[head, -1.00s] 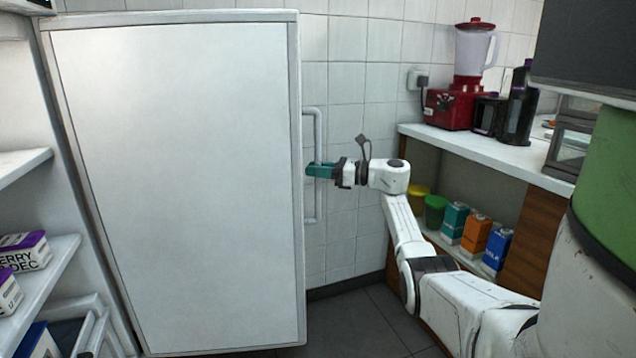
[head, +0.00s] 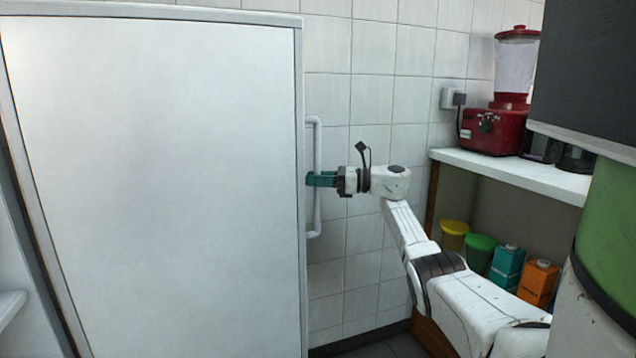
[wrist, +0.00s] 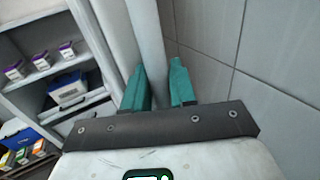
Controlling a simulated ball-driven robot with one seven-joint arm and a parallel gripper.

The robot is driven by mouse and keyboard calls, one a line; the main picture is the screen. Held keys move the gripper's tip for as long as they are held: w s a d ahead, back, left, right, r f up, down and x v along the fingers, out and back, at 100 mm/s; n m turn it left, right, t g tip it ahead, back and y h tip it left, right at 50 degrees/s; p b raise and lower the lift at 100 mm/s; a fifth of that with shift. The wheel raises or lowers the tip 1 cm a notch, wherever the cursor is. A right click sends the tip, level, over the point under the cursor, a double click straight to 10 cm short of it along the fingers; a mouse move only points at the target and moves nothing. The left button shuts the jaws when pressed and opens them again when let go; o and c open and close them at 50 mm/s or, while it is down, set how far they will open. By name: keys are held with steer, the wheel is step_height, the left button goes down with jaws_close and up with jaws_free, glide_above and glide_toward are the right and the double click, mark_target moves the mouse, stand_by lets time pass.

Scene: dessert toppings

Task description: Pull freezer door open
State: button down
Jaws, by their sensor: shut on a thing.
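A large white freezer panel (head: 150,180) with a grey edge fills the left of the head view. A white vertical bar handle (head: 317,215) stands along its right edge, on the side toward the tiled wall. My gripper (head: 318,179) is shut on the handle at about mid-height, its teal fingers on either side of the bar. In the wrist view the handle (wrist: 148,35) runs down between the two teal fingers (wrist: 160,85). The freezer's inside is not clearly identifiable, and part of the handle is hidden by the fingers.
A white counter (head: 520,172) at the right carries a red blender (head: 495,130). Below it stand yellow and green tubs (head: 480,252) and cartons (head: 507,266). The tiled wall (head: 375,100) is close behind the handle. White shelves (wrist: 60,68) with small boxes show in the wrist view.

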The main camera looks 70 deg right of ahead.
stand_by(0.3)
steer(key=c, duration=1.1)
jaws_free()
steer(key=shift+o, duration=0.2)
steer(key=s+d+p, duration=0.2)
steer(key=s, duration=0.8)
steer(key=shift+s, duration=0.3)
steer(key=shift+d, duration=0.15)
